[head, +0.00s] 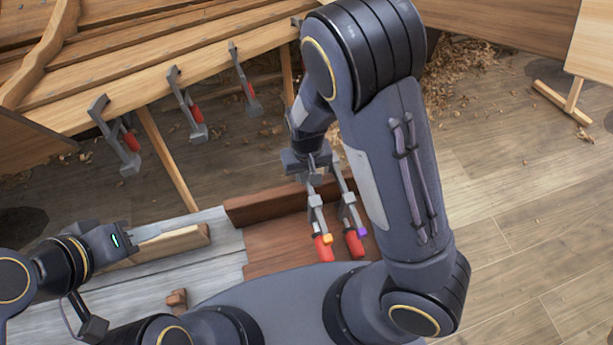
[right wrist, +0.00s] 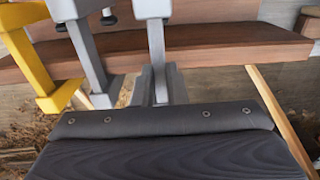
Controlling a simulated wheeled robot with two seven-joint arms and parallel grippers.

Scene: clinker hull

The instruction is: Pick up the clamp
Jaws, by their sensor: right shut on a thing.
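My right gripper (head: 308,170) is shut on the upper end of a grey clamp (head: 317,215) with a red handle and orange tip, beside the brown wooden rack. A second grey clamp (head: 348,205) with a red handle and purple tip is just to its right. In the right wrist view, grey clamp bars (right wrist: 158,60) rise beyond the dark gripper body, with a yellow bar (right wrist: 25,60) at left. The jaws' contact is partly hidden. My left gripper (head: 128,240) is low at left, by a pale wooden block (head: 175,243); its fingers are unclear.
Several grey clamps with red handles, such as one (head: 120,140) at left, hang on the hull's plank edge (head: 160,88). The brown rack board (head: 265,205) stands on the grey bench (head: 205,270). Wood shavings (head: 460,70) lie behind.

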